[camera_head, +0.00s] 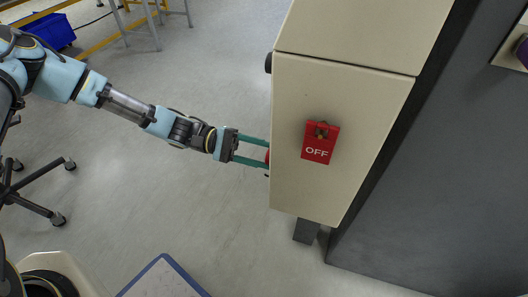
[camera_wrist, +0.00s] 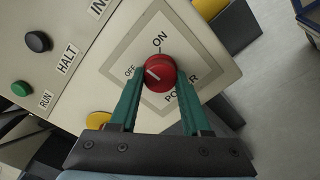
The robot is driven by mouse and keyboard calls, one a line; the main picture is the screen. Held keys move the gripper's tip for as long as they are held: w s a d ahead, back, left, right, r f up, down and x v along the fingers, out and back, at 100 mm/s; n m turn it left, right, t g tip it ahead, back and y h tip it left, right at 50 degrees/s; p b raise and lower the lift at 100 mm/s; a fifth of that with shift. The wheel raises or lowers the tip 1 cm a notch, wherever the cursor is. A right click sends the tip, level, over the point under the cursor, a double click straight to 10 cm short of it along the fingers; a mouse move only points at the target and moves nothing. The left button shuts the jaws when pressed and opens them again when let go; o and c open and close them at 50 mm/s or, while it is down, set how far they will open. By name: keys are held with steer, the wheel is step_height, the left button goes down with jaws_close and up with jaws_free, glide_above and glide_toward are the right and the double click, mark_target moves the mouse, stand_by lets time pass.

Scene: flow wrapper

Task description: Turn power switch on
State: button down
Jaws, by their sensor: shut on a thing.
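The red power switch (camera_wrist: 162,68) is a round knob on a square label plate in the wrist view, with ON above it, OFF to its left and POWER below. Its white mark points left, towards OFF. My gripper (camera_wrist: 158,82) has its two green fingers on either side of the knob and is shut on it. In the head view my gripper (camera_head: 268,155) reaches the left side of the beige cabinet (camera_head: 350,90). Only a sliver of the red knob (camera_head: 267,157) shows there; the rest is hidden.
A red OFF tag (camera_head: 318,142) is on the cabinet's front face. The wrist view shows a black HALT button (camera_wrist: 38,41), a green RUN button (camera_wrist: 21,88) and a yellow part (camera_wrist: 98,119) near the plate. Grey floor (camera_head: 190,210) lies open below my arm.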

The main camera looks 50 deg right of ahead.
steer(key=shift+m+b, duration=0.4)
steer(key=shift+m, duration=4.3)
steer(key=shift+c, duration=1.8)
jaws_free()
steer(key=v, duration=1)
steer(key=shift+w+a, duration=0.15)
steer(key=shift+w, duration=0.25)
steer(key=shift+r, duration=0.1)
